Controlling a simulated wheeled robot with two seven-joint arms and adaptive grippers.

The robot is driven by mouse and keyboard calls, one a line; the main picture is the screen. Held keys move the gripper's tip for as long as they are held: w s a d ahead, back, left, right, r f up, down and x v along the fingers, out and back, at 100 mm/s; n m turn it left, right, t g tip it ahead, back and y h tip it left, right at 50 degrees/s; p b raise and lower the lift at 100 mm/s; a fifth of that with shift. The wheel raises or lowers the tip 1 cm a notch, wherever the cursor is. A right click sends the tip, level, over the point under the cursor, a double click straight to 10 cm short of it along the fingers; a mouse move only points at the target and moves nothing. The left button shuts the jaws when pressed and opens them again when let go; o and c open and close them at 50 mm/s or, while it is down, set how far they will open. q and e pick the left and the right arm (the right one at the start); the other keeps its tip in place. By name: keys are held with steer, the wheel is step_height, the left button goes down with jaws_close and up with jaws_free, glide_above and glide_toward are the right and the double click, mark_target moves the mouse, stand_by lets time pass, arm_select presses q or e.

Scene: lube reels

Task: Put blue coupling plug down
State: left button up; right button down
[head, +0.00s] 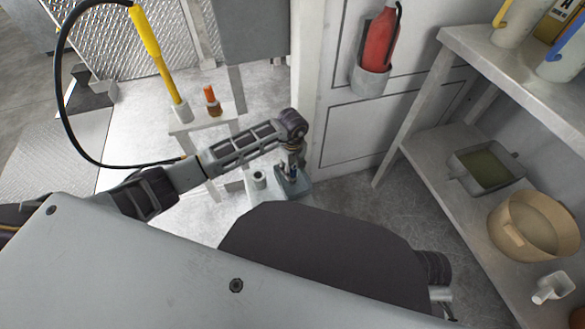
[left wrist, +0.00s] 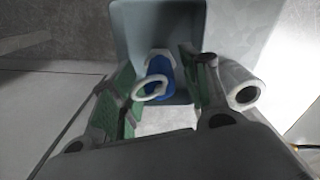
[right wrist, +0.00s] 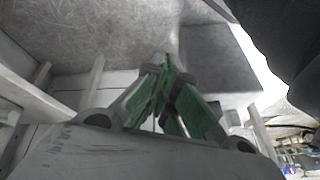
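The blue coupling plug (left wrist: 160,74) with its white ring (left wrist: 152,88) is in a grey-blue tray (left wrist: 128,25), seen in the left wrist view. My left gripper (left wrist: 158,92) is around it, with green-padded fingers apart and a gap visible on either side of the plug. In the head view my left gripper (head: 290,163) points down over the tray (head: 298,190), and the plug is mostly hidden there. My right gripper (right wrist: 167,75) is shut and empty, with its green fingertips together, in the right wrist view.
A small stand (head: 207,121) holds a yellow-handled tool (head: 158,55) with a black hose and an orange-capped bottle (head: 212,101). At right, a shelf (head: 440,180) holds a pan (head: 487,167) and a tan bucket (head: 512,243).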

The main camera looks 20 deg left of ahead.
arm_select(q)
steer(key=shift+r, duration=0.1)
arm_select(e)
steer(key=shift+s, duration=0.15)
arm_select(q)
steer(key=shift+r, duration=0.25)
step_height(320, 180, up, 5)
steer(key=shift+p, duration=0.95)
step_height(320, 180, up, 6)
steer(key=p, duration=0.1)
steer(key=shift+r+p, duration=0.25)
steer(key=shift+p, duration=0.05)
arm_select(e)
steer(key=shift+s+d+r+g+h, duration=0.2)
steer(key=shift+d+r+g+h, duration=0.3)
steer(key=shift+d, duration=0.3)
steer(key=shift+f, duration=0.1)
